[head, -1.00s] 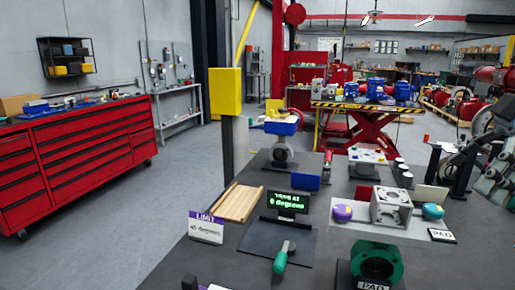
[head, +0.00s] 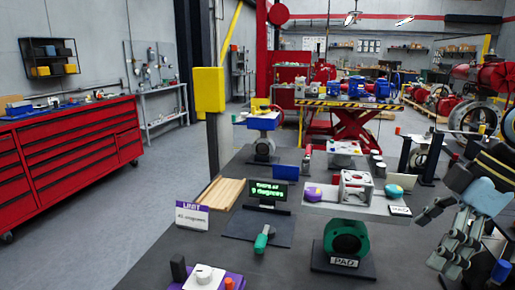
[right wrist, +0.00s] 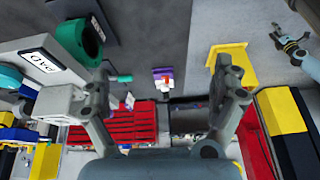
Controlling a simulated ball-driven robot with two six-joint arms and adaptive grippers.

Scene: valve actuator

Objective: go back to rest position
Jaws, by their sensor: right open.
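My right gripper (head: 432,240) is at the right side of the head view, raised beside the dark workbench (head: 150,268). Its fingers are spread with nothing between them. In the right wrist view the same gripper (right wrist: 165,78) has its two fingers wide apart and empty. My left gripper is not in the head view. What looks like my left gripper (right wrist: 291,43) shows small at the top right of the right wrist view, apart from the bench objects; whether it is open cannot be told.
On the bench stand a green ring valve (head: 346,240) on its PAD stand, a display (head: 267,192), a LIMIT sign (head: 192,214), a green-handled lever (head: 263,239) and a grey bracket (head: 356,188). A red tool cabinet (head: 70,150) stands left, with clear floor between.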

